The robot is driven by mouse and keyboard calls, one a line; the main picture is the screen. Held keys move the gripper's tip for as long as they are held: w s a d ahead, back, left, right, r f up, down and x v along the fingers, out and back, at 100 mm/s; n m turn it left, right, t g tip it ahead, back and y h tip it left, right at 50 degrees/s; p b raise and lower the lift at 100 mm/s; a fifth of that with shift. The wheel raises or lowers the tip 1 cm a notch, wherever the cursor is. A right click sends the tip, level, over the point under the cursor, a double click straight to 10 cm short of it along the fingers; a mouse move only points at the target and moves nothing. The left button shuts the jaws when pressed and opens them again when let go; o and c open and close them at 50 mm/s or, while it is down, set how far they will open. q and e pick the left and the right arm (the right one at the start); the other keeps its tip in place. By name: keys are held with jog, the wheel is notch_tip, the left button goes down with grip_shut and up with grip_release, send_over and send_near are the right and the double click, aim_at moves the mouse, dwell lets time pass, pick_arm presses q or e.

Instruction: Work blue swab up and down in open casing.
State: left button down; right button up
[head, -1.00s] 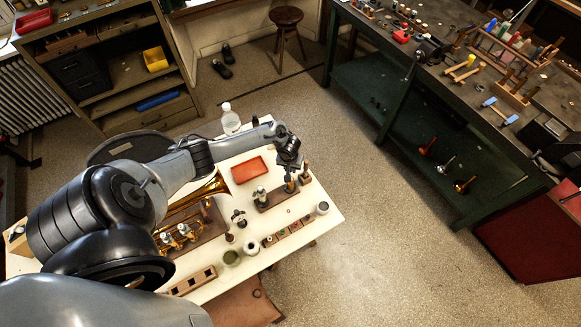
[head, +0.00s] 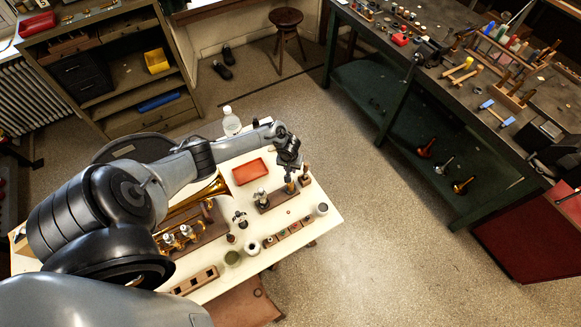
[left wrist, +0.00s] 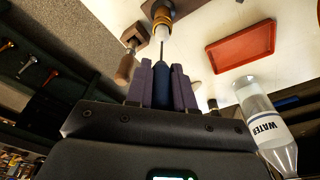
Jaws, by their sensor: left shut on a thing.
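The blue swab shows in the left wrist view as a dark blue handle (left wrist: 163,84) with a thin rod. My left gripper (left wrist: 162,80) is shut on that handle between its purple pads. The rod runs toward the open casing (left wrist: 163,20), which has a brass ring and a pale mouth and sits on a dark block. The rod's far end is at the casing mouth; how deep it goes I cannot tell. In the head view my left gripper (head: 289,172) is right above the casing (head: 291,188), at the right part of the white table. My right gripper is not in view.
A red tray (head: 250,172) and a water bottle (head: 231,121) stand near my left arm. The brass horn (head: 180,240) lies partly under the arm. Small jars and a wooden block (head: 283,234) line the table's front side.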

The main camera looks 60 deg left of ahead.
pick_arm(q)
jog(key=shift+f+b, duration=0.9)
jog(key=shift+f, duration=0.65)
jog(key=shift+r, duration=0.15)
jog(key=shift+r+p, duration=1.7)
jog(key=shift+p, duration=0.5)
jog(key=shift+f, duration=0.2)
jog(key=shift+f+b, duration=1.3)
jog(key=shift+f, duration=0.4)
jog(key=shift+r, duration=0.25)
